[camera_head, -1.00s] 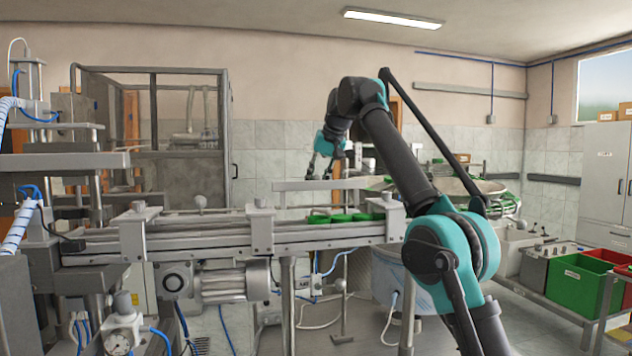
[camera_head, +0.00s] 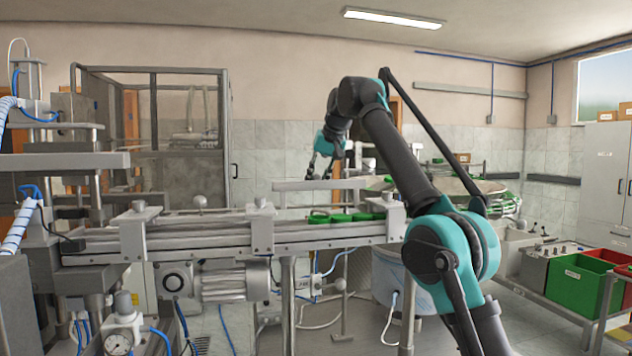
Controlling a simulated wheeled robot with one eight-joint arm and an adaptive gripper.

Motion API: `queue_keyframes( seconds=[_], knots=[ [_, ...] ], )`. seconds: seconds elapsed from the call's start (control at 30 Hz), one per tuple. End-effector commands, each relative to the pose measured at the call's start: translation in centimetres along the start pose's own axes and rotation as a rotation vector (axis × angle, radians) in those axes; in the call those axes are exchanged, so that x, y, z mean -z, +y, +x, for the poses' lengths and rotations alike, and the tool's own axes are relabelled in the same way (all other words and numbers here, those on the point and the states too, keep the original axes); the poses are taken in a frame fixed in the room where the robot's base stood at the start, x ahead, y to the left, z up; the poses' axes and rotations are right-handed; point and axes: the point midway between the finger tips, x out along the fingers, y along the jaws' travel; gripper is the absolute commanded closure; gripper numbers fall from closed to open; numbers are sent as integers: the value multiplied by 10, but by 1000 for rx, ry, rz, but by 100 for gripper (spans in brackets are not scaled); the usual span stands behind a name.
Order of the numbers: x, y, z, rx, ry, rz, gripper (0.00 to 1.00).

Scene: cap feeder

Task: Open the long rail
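The long rail appears to be the pale bar (camera_head: 320,185) above the right part of the conveyor (camera_head: 330,232); it lies level, just behind several green caps (camera_head: 342,217). My gripper (camera_head: 318,177) hangs from the teal wrist with its fingers pointing down, their tips at the rail's upper edge in the picture. The fingers are apart. I cannot tell whether the tips touch the rail or stand behind it.
A round feeder bowl (camera_head: 468,186) with green caps stands behind my arm at the right. A clamp block with a knob (camera_head: 260,228) stands on the conveyor left of the caps. Green (camera_head: 578,284) and red (camera_head: 606,258) bins stand at the far right.

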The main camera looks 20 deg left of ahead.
Motion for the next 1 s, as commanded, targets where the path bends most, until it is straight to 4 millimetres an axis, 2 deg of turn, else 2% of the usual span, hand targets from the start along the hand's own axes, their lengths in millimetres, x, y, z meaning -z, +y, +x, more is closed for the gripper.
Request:
queue_keyframes(
  seconds=[0.03,0.2,0.57,1.0],
  knots=[
    [1,2,0,-3,1,1,75],
    [0,1,0,-2,0,0,54],
    [0,0,-1,-1,0,0,53],
    [-5,5,-18,-2,0,1,53]
  ],
)
